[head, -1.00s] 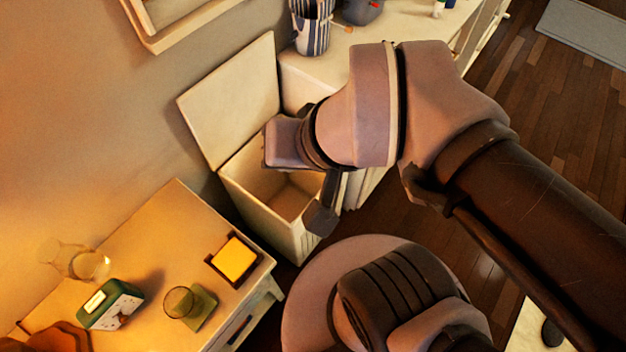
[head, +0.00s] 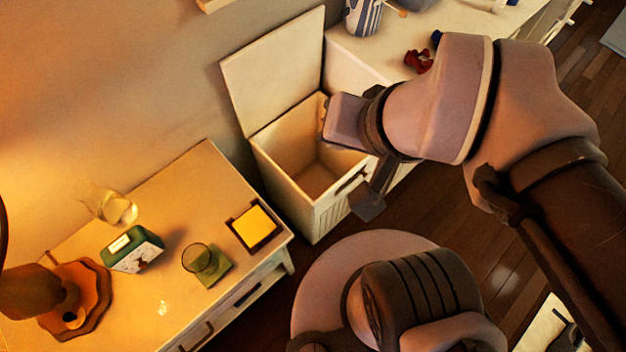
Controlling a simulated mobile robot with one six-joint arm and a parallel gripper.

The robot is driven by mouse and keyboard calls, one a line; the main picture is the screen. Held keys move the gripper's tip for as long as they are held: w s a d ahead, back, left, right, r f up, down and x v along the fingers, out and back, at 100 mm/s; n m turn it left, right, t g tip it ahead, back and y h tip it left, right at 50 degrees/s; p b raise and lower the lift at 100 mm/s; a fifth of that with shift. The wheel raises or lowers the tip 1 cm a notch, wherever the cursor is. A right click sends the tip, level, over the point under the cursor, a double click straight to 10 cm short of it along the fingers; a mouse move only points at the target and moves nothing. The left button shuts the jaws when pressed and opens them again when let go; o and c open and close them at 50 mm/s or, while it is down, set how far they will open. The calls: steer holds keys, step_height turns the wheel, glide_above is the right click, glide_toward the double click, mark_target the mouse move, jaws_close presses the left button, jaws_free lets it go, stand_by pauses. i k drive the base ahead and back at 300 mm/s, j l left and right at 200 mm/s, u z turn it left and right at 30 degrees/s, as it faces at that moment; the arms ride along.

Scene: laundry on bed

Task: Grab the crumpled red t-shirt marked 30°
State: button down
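No crumpled red t-shirt and no 30° mark can be made out in the head view. My gripper (head: 368,203) hangs by the front right edge of the open white hamper. One dark finger shows, pointing down; the other cannot be made out, so its opening is unclear. No cloth shows at the gripper. The visible part of the hamper's inside looks empty.
The hamper (head: 283,207) has its lid raised against the wall. A bedside table (head: 165,200) at lower left holds a lamp (head: 60,295), green clock (head: 132,250), glasses and a yellow item (head: 255,228). A small red object (head: 418,61) lies on the white dresser (head: 372,50). Wood floor shows at right.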

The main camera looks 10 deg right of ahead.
mark_target(421, 61)
steer(key=i+l, duration=0.15)
steer(key=l, duration=0.25)
steer(key=i+l, duration=0.1)
steer(key=l, duration=0.25)
steer(key=i+l, duration=0.15)
steer(key=l, duration=0.25)
steer(key=i+l+z, duration=0.1)
steer(key=l, duration=0.3)
steer(key=i+l, duration=0.2)
steer(key=l, duration=0.15)
steer(key=i+l, duration=0.15)
steer(key=l, duration=0.25)
